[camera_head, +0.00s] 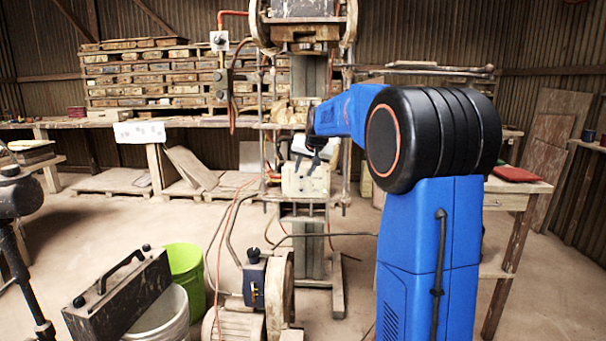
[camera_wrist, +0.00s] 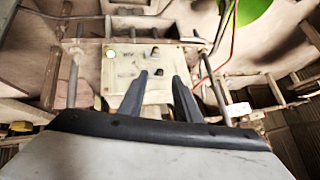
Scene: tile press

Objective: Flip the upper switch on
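A cream control panel (camera_head: 306,183) stands on the press frame. In the wrist view the panel (camera_wrist: 128,72) carries two small dark switches, one (camera_wrist: 155,49) nearer the picture's top and one (camera_wrist: 154,62) below it. This view looks turned over, with the floor bucket at its top. The switch positions are too small to read. In the head view my gripper (camera_head: 309,163) partly covers the panel's upper part.
Press rods and frame bars flank the panel. An orange cable (camera_wrist: 213,72) runs beside it. A wooden table (camera_head: 512,188) is at the right.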

